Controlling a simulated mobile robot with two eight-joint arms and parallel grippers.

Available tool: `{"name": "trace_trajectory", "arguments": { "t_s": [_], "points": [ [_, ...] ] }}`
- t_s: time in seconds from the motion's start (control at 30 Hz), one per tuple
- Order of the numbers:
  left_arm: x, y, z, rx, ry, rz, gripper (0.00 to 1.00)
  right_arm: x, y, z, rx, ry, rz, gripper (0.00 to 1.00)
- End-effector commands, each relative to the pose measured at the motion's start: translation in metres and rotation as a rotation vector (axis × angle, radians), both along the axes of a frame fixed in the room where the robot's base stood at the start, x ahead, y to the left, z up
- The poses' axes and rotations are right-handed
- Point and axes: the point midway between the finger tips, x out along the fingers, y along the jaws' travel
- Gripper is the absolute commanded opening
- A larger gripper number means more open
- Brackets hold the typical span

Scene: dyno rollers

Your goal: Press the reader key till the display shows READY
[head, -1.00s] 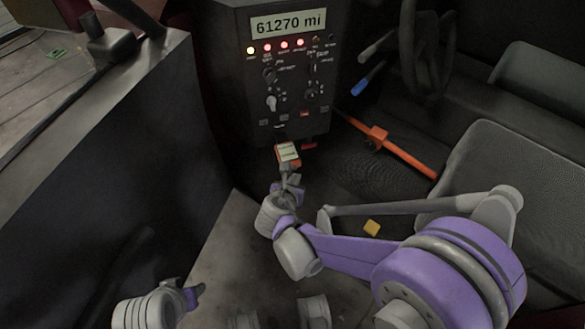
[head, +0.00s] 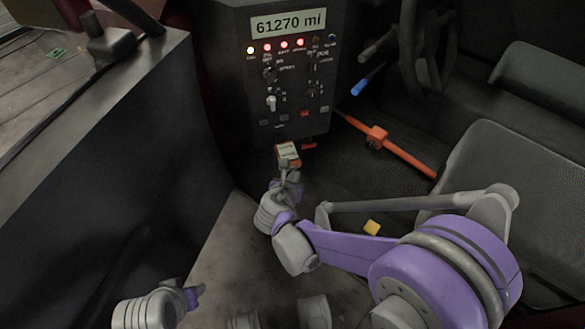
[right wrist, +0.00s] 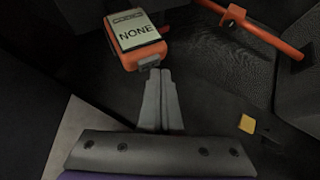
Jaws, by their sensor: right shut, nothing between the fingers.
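The small orange reader (head: 288,154) is below the dark panel's lower edge in the head view. In the right wrist view the reader (right wrist: 136,40) is close up, and its pale display (right wrist: 136,30) reads NONE. My right gripper (head: 287,171) is shut and empty, its fingertips at the reader's near lower edge. In the right wrist view its fingers (right wrist: 155,76) reach a small grey part at that edge; I cannot tell whether they touch it.
The dark panel (head: 240,80) has a screen (head: 289,23) reading 61270 mi, lit lamps, knobs and switches. An orange bar (head: 405,157) runs right of it. A yellow block (head: 372,228) lies on the floor. A seat (head: 490,170) stands at the right.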

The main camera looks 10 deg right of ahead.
Motion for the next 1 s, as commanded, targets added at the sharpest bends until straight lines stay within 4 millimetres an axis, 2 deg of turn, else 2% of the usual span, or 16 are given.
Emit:
{"name": "trace_trajectory", "arguments": {
  "t_s": [1.0],
  "points": [
    [0.0001,0.0000,-0.0008,0.000,0.000,0.000,0.50,0.0076,0.0005,0.0001,0.000,0.000,0.000,0.00]
  ]
}}
